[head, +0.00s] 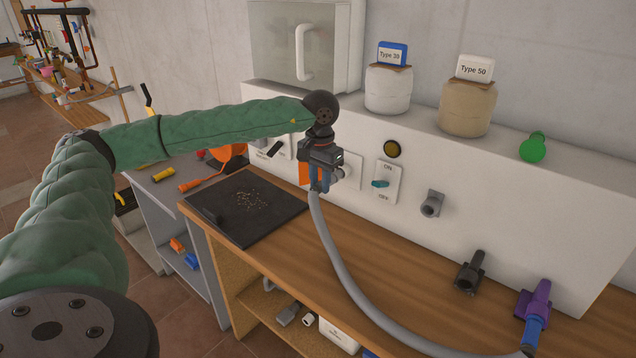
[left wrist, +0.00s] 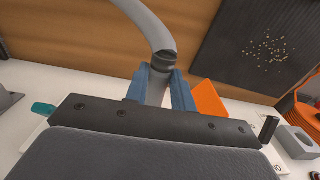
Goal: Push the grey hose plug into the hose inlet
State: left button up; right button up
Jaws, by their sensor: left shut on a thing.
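My left gripper (head: 319,180) is shut on the grey hose (head: 335,255) near its end, in front of the white panel and above the counter. In the left wrist view the blue fingers (left wrist: 160,88) clamp the grey hose plug (left wrist: 156,93) from both sides; its tip is hidden behind the gripper body. A dark fitting (head: 470,272) sits lower right. My right gripper is not visible.
An ON/OFF switch (head: 386,183) with a teal lever sits between gripper and grey inlet. An orange part (head: 305,174) shows beside the fingers. A black mat (head: 245,225) with crumbs lies on the wooden counter (head: 390,270). Two jars (head: 388,90) (head: 466,107) stand on the ledge.

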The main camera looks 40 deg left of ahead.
pick_arm(q)
jog(key=shift+w, duration=1.1)
jog(key=o, duration=1.1)
jog(key=shift+c, duration=0.2)
notch_tip(320, 180, up, 8)
jog(key=shift+f+b, duration=0.15)
jog(key=shift+b, duration=1.1)
jog(key=shift+d, duration=0.1)
